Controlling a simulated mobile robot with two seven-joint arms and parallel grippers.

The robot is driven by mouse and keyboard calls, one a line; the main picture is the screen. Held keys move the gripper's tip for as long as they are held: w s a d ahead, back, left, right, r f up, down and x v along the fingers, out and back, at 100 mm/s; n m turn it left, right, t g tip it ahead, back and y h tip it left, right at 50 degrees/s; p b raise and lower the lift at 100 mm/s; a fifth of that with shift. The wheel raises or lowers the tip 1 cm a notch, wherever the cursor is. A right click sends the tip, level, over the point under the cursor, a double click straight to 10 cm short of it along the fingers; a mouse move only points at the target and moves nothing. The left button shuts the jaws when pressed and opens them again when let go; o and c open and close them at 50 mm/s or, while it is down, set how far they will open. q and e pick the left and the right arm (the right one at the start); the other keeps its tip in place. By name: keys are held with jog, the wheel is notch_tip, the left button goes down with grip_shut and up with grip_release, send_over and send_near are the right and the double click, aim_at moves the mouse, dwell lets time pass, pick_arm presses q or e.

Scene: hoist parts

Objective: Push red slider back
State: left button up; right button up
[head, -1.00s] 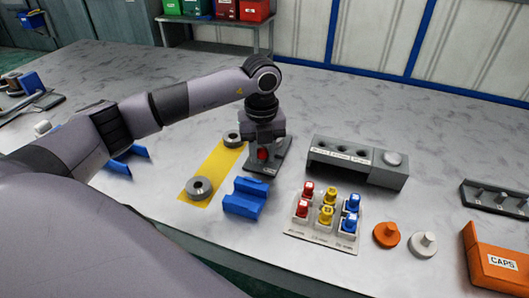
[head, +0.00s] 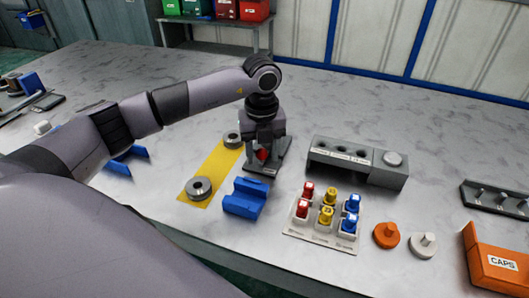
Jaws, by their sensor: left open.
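The red slider (head: 263,155) shows as a small red piece on a dark grey base (head: 262,170), right of the yellow mat. My left gripper (head: 263,149) points down right over it, with its fingers around or just in front of the red piece. The gripper is open; whether a finger touches the slider I cannot tell. Most of the slider and part of its base are hidden by the gripper. My right gripper is not in view.
A yellow mat (head: 214,171) with two grey rings lies to the left. A blue V-shaped block (head: 244,198) stands just in front. A grey block with holes (head: 357,163) and a tray of coloured pieces (head: 321,239) are to the right. The table behind is clear.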

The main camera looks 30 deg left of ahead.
pick_arm(q)
jog(key=shift+r+p, duration=2.75)
jog(key=shift+r, duration=0.75)
